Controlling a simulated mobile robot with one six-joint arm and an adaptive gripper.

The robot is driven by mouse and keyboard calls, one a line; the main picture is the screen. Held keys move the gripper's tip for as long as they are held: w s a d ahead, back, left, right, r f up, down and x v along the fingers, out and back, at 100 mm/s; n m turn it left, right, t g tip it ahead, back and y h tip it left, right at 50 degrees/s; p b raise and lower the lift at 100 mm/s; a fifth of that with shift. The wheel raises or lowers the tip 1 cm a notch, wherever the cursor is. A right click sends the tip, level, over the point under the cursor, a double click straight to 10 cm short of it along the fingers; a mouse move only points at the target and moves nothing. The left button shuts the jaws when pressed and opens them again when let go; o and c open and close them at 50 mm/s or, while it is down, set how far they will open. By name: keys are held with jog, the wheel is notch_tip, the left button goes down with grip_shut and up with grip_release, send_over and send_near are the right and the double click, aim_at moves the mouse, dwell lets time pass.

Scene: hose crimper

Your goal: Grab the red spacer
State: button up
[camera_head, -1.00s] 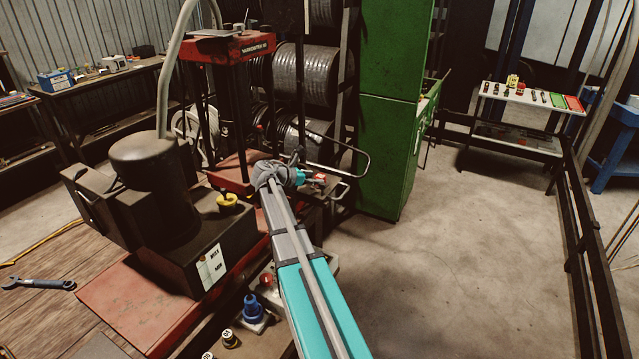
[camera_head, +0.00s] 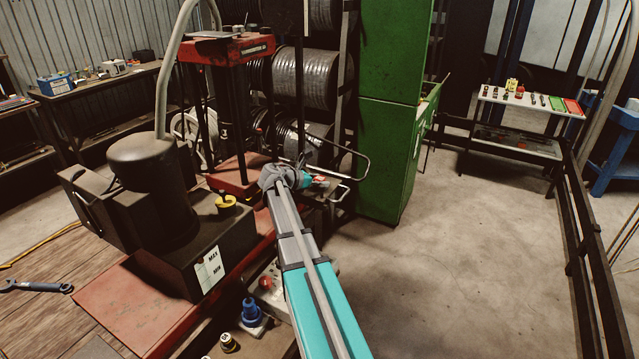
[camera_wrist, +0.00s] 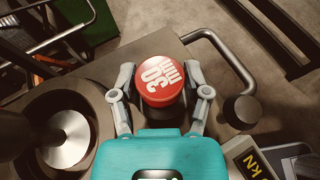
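The red spacer (camera_wrist: 160,82) is a round piece with a red top marked "30 mm" in white. In the wrist view it lies between the two fingers of my gripper (camera_wrist: 160,90), one finger on each side. A narrow gap seems to show between each finger and the red top, so the gripper looks open around it. The spacer's lower part is mostly hidden. In the head view my gripper (camera_head: 300,179) is over the machine's far end, with a small patch of red beside it; the contact is too small to judge there.
A bent metal handle (camera_wrist: 232,62) and a dark round knob (camera_wrist: 243,111) are right of the spacer. A dark cylinder with a shiny metal centre (camera_wrist: 68,140) is at left. The green cabinet (camera_head: 388,150) stands beyond my gripper.

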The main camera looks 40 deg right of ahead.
grip_shut()
jog(key=shift+r, duration=0.1)
jog(key=shift+r+p, duration=1.25)
jog(key=shift+p, duration=0.05)
jog(key=s+d+r+p, duration=0.1)
jog(key=s+r+p, duration=0.9)
jog(key=s, duration=0.4)
jog(key=shift+d+r, duration=0.2)
jog(key=shift+d, duration=0.15)
